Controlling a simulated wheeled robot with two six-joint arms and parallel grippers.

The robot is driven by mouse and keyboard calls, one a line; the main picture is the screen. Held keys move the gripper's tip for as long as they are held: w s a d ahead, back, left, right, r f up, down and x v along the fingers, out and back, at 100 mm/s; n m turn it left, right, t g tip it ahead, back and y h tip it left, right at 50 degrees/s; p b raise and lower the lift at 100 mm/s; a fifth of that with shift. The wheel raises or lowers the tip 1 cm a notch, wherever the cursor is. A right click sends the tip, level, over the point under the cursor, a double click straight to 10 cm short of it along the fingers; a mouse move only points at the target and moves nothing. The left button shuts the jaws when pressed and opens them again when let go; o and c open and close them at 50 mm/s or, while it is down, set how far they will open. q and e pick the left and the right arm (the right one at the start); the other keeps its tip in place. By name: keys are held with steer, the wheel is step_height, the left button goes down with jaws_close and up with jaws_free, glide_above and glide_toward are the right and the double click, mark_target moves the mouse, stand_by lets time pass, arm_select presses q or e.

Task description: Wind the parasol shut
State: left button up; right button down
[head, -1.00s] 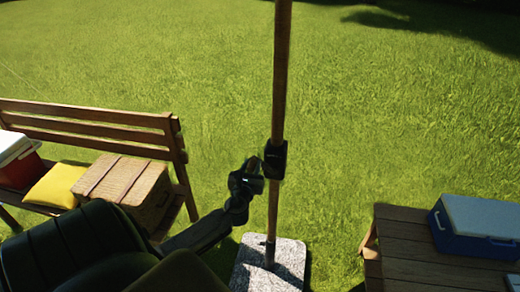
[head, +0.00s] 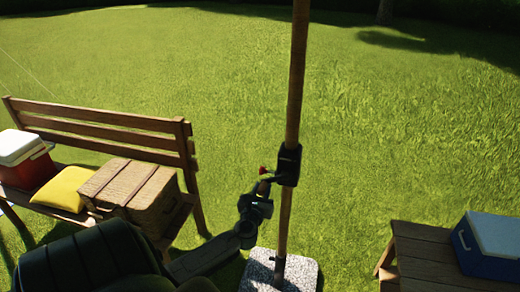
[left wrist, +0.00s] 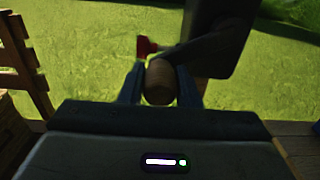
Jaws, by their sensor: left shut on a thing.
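The wooden parasol pole (head: 297,75) stands upright in the grey stone base (head: 300,275). A black crank housing (head: 289,165) is fixed to the pole, and the canopy is out of view. My left gripper (head: 263,188) is just left of and below the housing. In the left wrist view, its fingers (left wrist: 160,85) are closed around the round wooden crank handle (left wrist: 160,78). The dark crank arm (left wrist: 210,48) runs from there up to the right, towards the housing (left wrist: 212,22). A small red part (left wrist: 145,46) shows beside the handle. My right gripper is not in view.
On the left, a wooden bench (head: 100,125) holds a red and white cooler (head: 25,160), a yellow cushion (head: 62,188) and a wicker basket (head: 125,185). At right, a blue cooler (head: 490,245) stands on a wooden table (head: 425,250). Open lawn lies behind the pole.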

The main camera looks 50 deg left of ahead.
arm_select(q)
steer(key=shift+w+d+f+b, duration=0.1)
steer(key=shift+d+f+b, duration=0.1)
steer(key=shift+f, duration=0.25)
steer(key=shift+w+d+f+b, duration=0.1)
steer(key=shift+d+f+b, duration=0.1)
steer(key=shift+f, duration=0.25)
steer(key=w+d+r+p, duration=0.3)
steer(key=w+d, duration=0.4)
steer(key=d, duration=0.5)
steer(key=shift+w+d, duration=0.15)
steer(key=shift+w, duration=0.15)
